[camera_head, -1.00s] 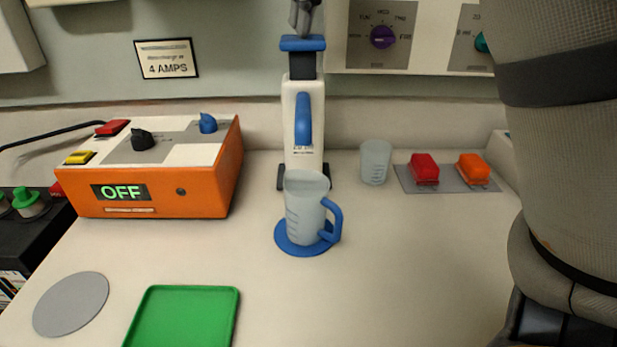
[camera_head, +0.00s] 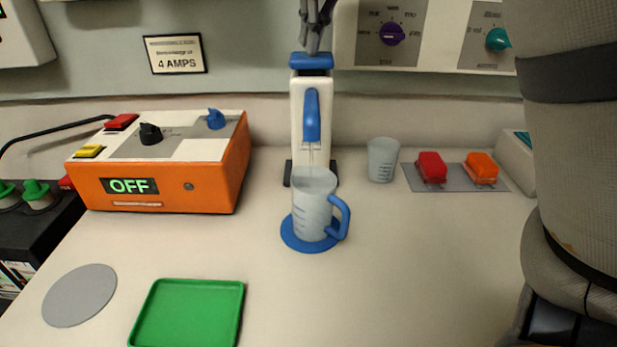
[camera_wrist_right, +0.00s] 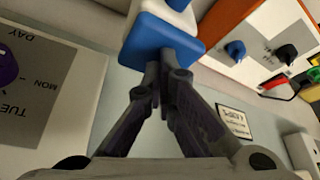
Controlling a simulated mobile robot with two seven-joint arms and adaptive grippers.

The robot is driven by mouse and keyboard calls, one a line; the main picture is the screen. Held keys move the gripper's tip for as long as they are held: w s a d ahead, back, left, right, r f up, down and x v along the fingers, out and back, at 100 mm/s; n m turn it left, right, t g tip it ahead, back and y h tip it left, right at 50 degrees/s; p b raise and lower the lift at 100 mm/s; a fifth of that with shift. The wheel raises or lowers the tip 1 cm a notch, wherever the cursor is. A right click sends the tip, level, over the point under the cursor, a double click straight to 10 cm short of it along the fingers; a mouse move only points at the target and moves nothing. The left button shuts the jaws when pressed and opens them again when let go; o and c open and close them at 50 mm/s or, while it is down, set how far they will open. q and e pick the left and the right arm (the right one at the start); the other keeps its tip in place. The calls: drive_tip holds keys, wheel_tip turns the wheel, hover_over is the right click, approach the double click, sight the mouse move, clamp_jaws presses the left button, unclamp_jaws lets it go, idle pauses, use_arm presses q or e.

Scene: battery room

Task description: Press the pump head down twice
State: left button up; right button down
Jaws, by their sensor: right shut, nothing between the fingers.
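The pump is a tall white dispenser (camera_head: 297,110) with a blue spout (camera_head: 312,117) and a blue pump head (camera_head: 311,62) on top. My right gripper (camera_head: 312,48) is shut and empty, its fingertips on top of the pump head. The head sits low, with only a short dark neck (camera_head: 311,73) showing beneath it. The wrist view shows the closed fingertips (camera_wrist_right: 166,68) against the blue head (camera_wrist_right: 148,38). A faint stream seems to run from the spout into the clear jug (camera_head: 310,208), which stands upright on a blue disc (camera_head: 290,238). My left gripper is not in view.
An orange box (camera_head: 165,188) reading OFF stands at left. A small clear cup (camera_head: 382,160) and red (camera_head: 431,167) and orange (camera_head: 481,167) blocks are at right. A green tray (camera_head: 190,283) and grey disc (camera_head: 79,296) lie at front. The front middle is clear.

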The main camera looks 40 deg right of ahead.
drive_tip(key=shift+f, duration=0.4)
drive_tip(key=shift+r, duration=2.7)
drive_tip(key=shift+f, duration=0.1)
drive_tip(key=shift+f, duration=2.6)
drive_tip(key=shift+r, duration=2.7)
